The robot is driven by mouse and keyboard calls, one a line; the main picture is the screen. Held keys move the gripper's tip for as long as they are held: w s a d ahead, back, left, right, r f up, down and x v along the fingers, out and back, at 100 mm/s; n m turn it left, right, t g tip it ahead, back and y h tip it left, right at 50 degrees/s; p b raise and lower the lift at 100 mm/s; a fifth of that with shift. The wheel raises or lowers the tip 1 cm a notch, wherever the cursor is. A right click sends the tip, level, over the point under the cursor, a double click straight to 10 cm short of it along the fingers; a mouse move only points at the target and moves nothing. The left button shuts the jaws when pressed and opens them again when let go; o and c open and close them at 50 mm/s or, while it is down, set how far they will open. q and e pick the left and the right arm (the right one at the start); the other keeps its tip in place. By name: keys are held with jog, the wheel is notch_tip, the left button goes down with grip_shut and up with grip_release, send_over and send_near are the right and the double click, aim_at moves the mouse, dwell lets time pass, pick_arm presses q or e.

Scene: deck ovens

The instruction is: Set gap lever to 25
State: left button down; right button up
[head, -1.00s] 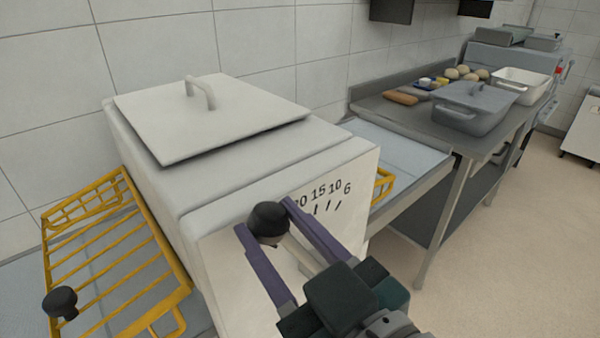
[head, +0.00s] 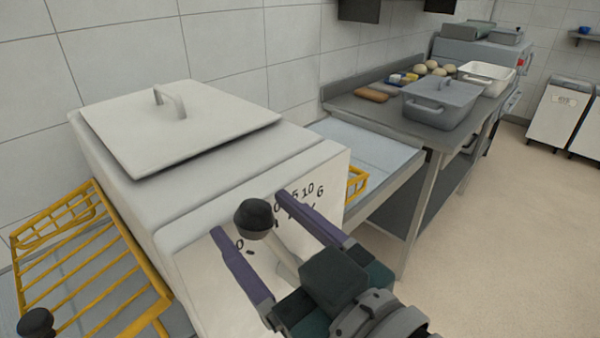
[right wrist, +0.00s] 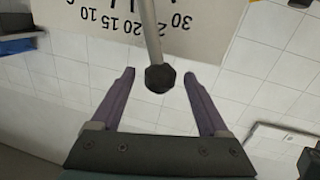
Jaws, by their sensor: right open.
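The gap lever is a pale rod with a black knob (head: 255,218) on the front of a white machine (head: 200,280). In the right wrist view the scale (right wrist: 105,20) is upside down; the lever rod (right wrist: 149,35) crosses between 30 and 20, partly covering a number there. My right gripper (head: 250,214) is open, its purple fingers on either side of the knob. The right wrist view shows gaps between the knob (right wrist: 160,78) and both fingers. My left gripper is out of view.
A yellow wire rack (head: 90,260) stands left of the machine, with another black knob (head: 38,322) near it. A metal table (head: 350,105) with a grey lidded pan (head: 440,105) and a white pan (head: 487,78) stands behind right.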

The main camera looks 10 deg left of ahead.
jog(key=v, duration=0.9)
jog(key=shift+s+d+b, duration=0.25)
jog(key=shift+d+b, duration=0.05)
